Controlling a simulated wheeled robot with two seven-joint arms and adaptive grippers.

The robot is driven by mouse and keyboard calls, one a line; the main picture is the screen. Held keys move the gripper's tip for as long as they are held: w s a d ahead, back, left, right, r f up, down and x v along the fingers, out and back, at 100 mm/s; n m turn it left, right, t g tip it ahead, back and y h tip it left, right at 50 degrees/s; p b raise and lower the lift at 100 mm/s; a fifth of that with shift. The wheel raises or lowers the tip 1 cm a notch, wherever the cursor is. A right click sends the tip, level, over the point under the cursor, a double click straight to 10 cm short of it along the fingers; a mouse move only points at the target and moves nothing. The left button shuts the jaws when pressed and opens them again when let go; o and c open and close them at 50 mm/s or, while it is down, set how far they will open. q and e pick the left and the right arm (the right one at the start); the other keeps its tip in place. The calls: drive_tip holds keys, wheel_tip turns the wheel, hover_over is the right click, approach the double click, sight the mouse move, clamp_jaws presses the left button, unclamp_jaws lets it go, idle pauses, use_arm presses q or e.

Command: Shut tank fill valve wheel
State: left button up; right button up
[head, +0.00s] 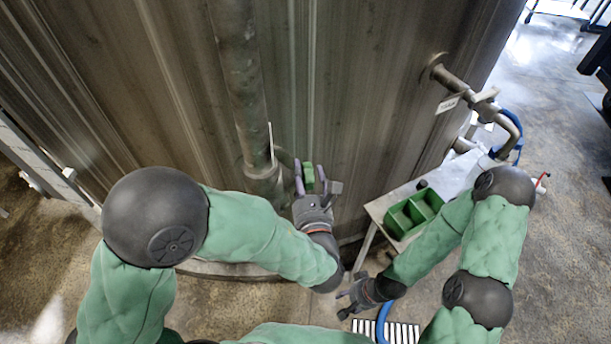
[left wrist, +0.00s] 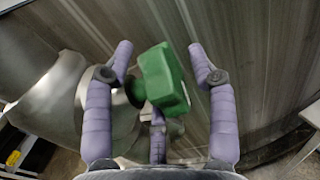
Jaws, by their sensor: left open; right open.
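The valve wheel (head: 309,177) shows as a small green block beside the vertical pipe (head: 241,80) on the tank wall. In the left wrist view the green wheel (left wrist: 164,79) is a thick block on a dark stem, coming from grey metal pipework. My left gripper (head: 318,183) is open, with its fingers around the wheel. In the left wrist view the purple fingers (left wrist: 163,75) stand to either side of it with visible gaps, and a third finger is below. My right gripper (head: 350,299) is open and empty, low near the floor.
A small metal table (head: 378,207) holding a green divided bin (head: 397,222) stands to the right of my left gripper. Another pipe (head: 460,88) with a tag sticks out of the tank at right, near a blue hose (head: 518,122). A striped floor plate (head: 400,332) lies near my right gripper.

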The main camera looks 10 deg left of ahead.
use_arm(q)
drive_tip(key=shift+w+a, duration=0.1)
drive_tip(key=shift+w, duration=0.1)
clamp_jaws()
drive_tip(key=shift+r+p, duration=0.15)
drive_tip(key=shift+p, duration=0.35)
drive_tip(key=g+h+p, duration=0.1)
drive_tip(key=g+p, duration=0.4)
drive_tip(key=p, duration=0.5)
drive_tip(key=shift+w+g+p, duration=0.1)
drive_tip(key=shift+g+p, duration=0.2)
drive_tip(key=shift+p, duration=0.05)
drive_tip(key=shift+g+h+p, duration=0.4)
drive_tip(key=shift+g+p, duration=0.2)
drive_tip(key=shift+p, duration=0.25)
drive_tip(key=shift+f, duration=0.2)
